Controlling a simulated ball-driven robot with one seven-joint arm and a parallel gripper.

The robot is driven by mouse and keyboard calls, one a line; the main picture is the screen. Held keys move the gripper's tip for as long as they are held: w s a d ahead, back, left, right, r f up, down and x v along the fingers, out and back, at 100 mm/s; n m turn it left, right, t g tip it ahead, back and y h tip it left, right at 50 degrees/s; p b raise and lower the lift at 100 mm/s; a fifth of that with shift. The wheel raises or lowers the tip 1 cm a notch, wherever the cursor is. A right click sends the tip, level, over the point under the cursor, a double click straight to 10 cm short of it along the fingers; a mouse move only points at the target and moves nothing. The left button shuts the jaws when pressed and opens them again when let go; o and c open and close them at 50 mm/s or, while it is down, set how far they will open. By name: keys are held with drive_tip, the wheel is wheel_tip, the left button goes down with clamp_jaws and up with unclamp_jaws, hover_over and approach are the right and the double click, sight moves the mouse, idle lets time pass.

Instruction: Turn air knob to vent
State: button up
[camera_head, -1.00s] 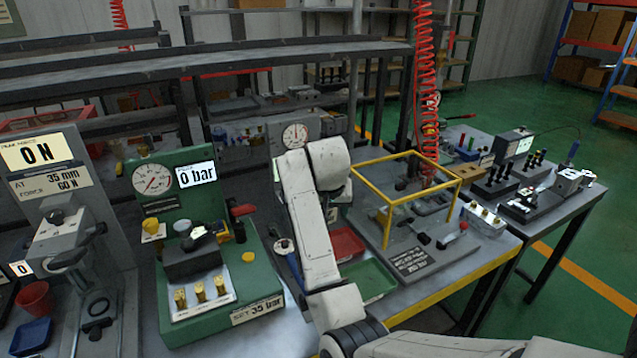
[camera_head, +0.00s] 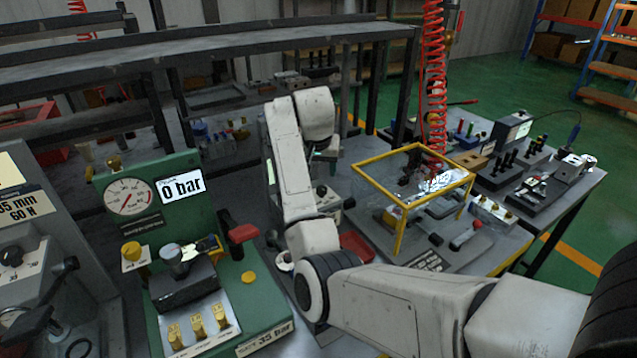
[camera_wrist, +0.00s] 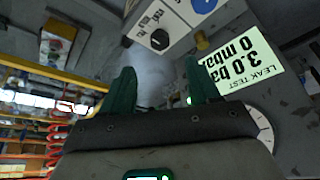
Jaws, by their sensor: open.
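In the wrist view, a dark round knob (camera_wrist: 160,39) sits on a pale plate with upside-down lettering too small to read. I cannot confirm that it is the air knob. A leak test display (camera_wrist: 246,68) reads 3.0 ba and 0 mba, upside down. My gripper (camera_wrist: 160,80) is open and empty, its two dark green fingers apart, with the knob beyond their tips and not touching.
A yellow-framed cage (camera_head: 403,200) stands right of my arm, with a red coiled hose (camera_head: 433,90) hanging above it. A green gauge station (camera_head: 180,250) reading 0 bar stands at left. A small brass-coloured fitting (camera_wrist: 202,39) sits beside the leak test display.

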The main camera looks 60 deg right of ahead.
sight(322, 188)
drive_tip(key=x, duration=0.9)
drive_tip(key=shift+f, duration=0.2)
drive_tip(key=c, duration=1)
drive_tip(key=shift+c, duration=0.2)
